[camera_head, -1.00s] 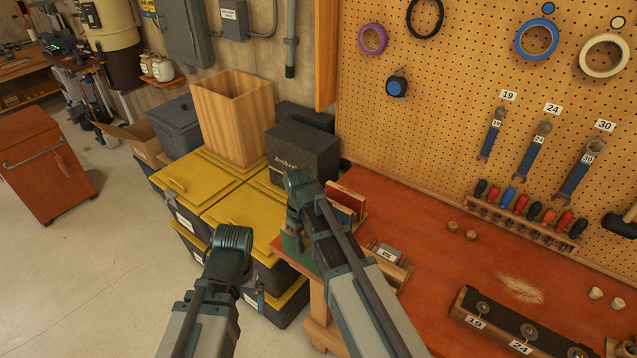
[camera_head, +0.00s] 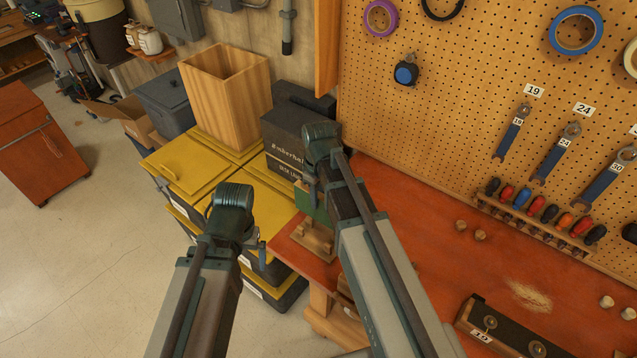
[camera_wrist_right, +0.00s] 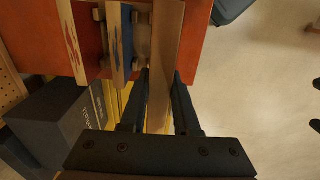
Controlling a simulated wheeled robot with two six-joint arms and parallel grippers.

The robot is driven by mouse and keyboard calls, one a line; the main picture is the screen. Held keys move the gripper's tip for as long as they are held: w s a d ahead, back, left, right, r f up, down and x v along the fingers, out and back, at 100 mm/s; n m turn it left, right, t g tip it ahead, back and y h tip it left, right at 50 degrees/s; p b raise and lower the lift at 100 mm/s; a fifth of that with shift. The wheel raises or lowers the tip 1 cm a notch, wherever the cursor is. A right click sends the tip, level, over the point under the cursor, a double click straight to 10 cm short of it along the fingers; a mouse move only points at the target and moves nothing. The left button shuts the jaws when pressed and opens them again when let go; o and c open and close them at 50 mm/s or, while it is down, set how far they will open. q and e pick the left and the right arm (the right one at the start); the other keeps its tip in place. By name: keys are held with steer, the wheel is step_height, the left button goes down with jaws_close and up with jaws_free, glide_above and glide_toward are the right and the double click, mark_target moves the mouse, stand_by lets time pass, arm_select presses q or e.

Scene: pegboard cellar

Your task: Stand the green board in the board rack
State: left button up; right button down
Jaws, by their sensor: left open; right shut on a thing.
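The green board (camera_head: 313,204) shows as a small green patch below my right gripper (camera_head: 312,185) in the head view, partly hidden by my arm. In the right wrist view my right gripper (camera_wrist_right: 160,75) is shut on this board, seen along its tan edge (camera_wrist_right: 165,45). The wooden board rack (camera_head: 315,238) stands at the bench's left end; my right arm hides much of it. In the wrist view the held board is upright beside a blue board (camera_wrist_right: 125,40). I cannot tell whether it rests in a slot. My left gripper (camera_head: 257,246) is open and empty, left of the bench.
Another wooden-edged board (camera_wrist_right: 73,42) stands beyond the blue one. A black box (camera_head: 295,142) and yellow-lidded bins (camera_head: 185,165) lie left of the red bench (camera_head: 430,260). The pegboard (camera_head: 440,110) rises behind.

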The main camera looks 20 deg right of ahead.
mark_target(318, 217)
steer(key=shift+w, duration=0.15)
steer(key=shift+s+r, duration=0.1)
steer(key=shift+s, duration=0.1)
steer(key=shift+w+f+b, duration=0.1)
steer(key=shift+f+b, duration=0.6)
steer(key=shift+b, duration=0.05)
step_height(318, 217, down, 5)
steer(key=b, duration=0.4)
steer(key=shift+r+b, duration=0.2)
steer(key=shift+b, duration=0.1)
steer(key=shift+f+b, duration=1.55)
steer(key=shift+f, duration=0.15)
steer(key=shift+f+b, duration=1.25)
steer(key=shift+b, duration=0.15)
